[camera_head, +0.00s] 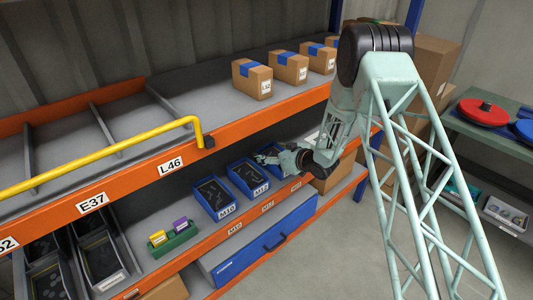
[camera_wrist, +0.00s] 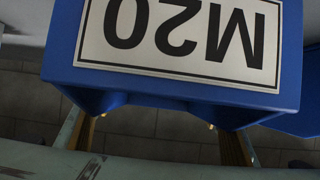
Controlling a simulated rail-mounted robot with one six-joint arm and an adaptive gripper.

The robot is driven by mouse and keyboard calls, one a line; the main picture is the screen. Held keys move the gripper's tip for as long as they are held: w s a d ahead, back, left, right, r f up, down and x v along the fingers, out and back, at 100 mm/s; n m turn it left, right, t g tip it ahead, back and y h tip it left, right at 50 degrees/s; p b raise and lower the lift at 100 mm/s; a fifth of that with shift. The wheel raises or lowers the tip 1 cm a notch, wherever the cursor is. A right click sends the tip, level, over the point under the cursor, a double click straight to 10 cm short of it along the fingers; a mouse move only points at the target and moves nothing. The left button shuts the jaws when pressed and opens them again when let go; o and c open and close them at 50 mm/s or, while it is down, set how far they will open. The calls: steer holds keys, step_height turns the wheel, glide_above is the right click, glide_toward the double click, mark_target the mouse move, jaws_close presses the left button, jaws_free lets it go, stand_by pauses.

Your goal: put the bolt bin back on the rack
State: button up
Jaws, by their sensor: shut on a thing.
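A blue bin (camera_wrist: 70,85) with a white M20 label (camera_wrist: 180,38) fills the upper part of the wrist view, its label upside down. My gripper (camera_wrist: 160,138) is shut on this bin, with its two fingers showing below the label face. In the head view my gripper (camera_head: 268,157) is over the lower shelf of the orange rack (camera_head: 150,160), near the blue bins. The held bin is mostly hidden there by my arm and the rack. Its contents cannot be seen.
A yellow rail (camera_head: 100,155) crosses the upper shelf, which holds cartons (camera_head: 252,80). Another blue bin (camera_wrist: 298,122) edges the wrist view.

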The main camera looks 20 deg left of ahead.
steer(key=o, duration=1.3)
steer(key=shift+o, duration=0.2)
steer(key=shift+s+d+r, duration=0.1)
steer(key=shift+d, duration=0.05)
steer(key=shift+p+v, duration=0.7)
steer(key=shift+v, duration=5.1)
